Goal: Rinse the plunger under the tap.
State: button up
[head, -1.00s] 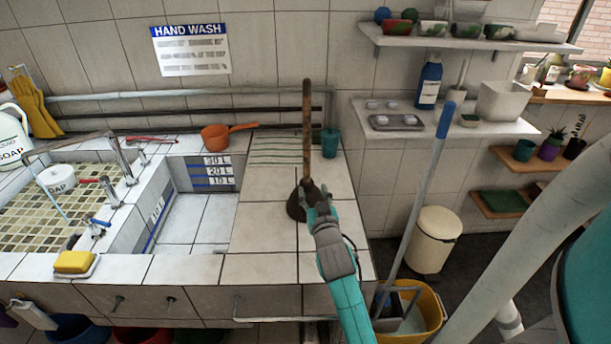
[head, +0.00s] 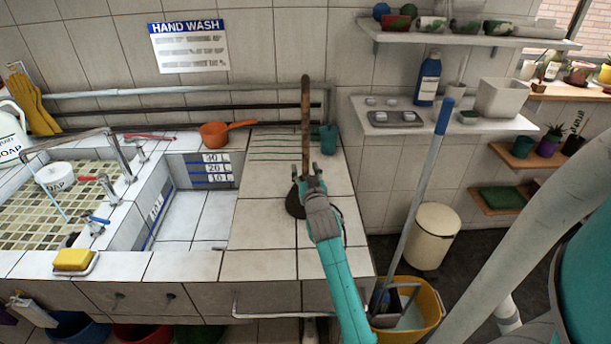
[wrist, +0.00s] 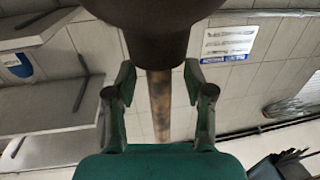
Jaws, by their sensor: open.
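The plunger stands upright on the tiled counter, with its wooden handle (head: 306,115) up and its dark cup (head: 295,204) down. My gripper (head: 309,172) is at the lower handle, just above the cup. In the wrist view, which is upside down, the dark cup (wrist: 150,30) fills the top and the handle (wrist: 160,105) runs between my open fingers (wrist: 158,78), with gaps on both sides. The tap (head: 70,143) is at the left over the mosaic basin, with a thin bluish stream below its spout. My arm partly hides the cup in the head view.
A tiled basin (head: 190,218) with level marks lies between the plunger and the tap. An orange pan (head: 215,134) and a teal cup (head: 329,140) stand at the back of the counter. A blue-handled mop (head: 420,200) leans in a yellow bucket (head: 430,320) at right.

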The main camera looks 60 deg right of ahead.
grip_shut()
jog(key=shift+r, duration=0.1)
